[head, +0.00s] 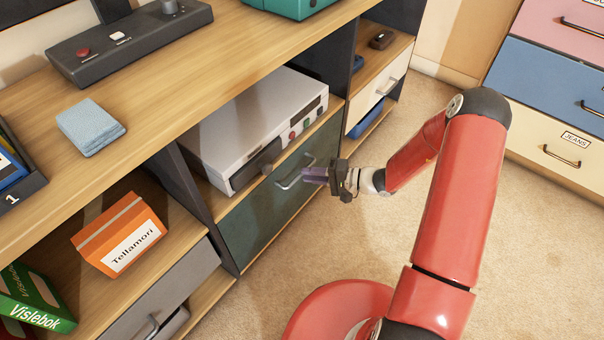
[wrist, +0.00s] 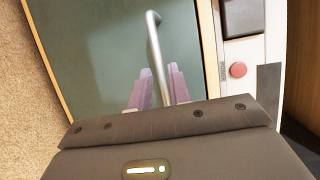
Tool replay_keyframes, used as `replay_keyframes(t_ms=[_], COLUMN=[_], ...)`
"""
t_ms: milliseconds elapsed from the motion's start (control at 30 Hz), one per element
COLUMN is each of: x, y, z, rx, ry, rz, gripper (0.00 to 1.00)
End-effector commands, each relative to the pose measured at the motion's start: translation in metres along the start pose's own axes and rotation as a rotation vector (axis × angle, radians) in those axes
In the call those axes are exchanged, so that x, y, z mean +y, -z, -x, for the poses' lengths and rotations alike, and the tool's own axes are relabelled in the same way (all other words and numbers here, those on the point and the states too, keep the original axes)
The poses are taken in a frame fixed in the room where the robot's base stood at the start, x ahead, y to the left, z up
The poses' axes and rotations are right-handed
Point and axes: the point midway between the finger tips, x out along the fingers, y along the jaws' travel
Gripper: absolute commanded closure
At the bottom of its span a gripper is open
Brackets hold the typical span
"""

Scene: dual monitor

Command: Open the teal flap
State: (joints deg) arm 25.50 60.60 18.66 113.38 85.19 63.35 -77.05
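The teal flap (head: 262,222) is shut, below the silver device in the middle bay of the cabinet. Its metal bar handle (head: 294,176) is near the top edge. The flap fills much of the wrist view (wrist: 95,50). My gripper (head: 305,173) is at the handle, its purple fingers pointing at the flap. In the wrist view, the handle (wrist: 155,45) runs down between the two fingers of my gripper (wrist: 160,70). The fingers are apart, with narrow gaps beside the bar. Whether a finger touches it cannot be told.
The silver device (head: 255,125) sits on the shelf just above the flap. A grey drawer (head: 160,295) is to the left, and a white drawer (head: 380,103) is to the right. The carpet (head: 300,270) in front of the flap is clear except for my base.

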Motion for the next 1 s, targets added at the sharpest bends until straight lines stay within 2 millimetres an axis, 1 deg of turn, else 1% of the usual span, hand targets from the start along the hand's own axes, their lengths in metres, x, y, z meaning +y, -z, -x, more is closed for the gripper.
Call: replay_keyframes(t_ms=[33, 100, 200, 300, 567, 700, 733, 1000], x=[0.0, 0.0, 0.0, 0.0, 0.0, 0.0, 0.0, 0.0], y=[-0.001, -0.001, -0.001, 0.0, 0.0, 0.0, 0.0, -0.001], z=[-0.009, -0.019, -0.029, -0.034, -0.035, -0.035, -0.035, -0.035], rx=[-0.003, -0.003, -0.002, 0.0, 0.0, 0.0, 0.0, -0.001], ry=[0.0, 0.0, 0.0, -0.001, -0.001, -0.001, -0.001, -0.001], rz=[-0.001, -0.001, 0.001, 0.0, 0.0, 0.0, 0.0, 0.0], gripper=[0.81, 0.81, 0.81, 0.81, 0.81, 0.98, 1.0, 1.0])
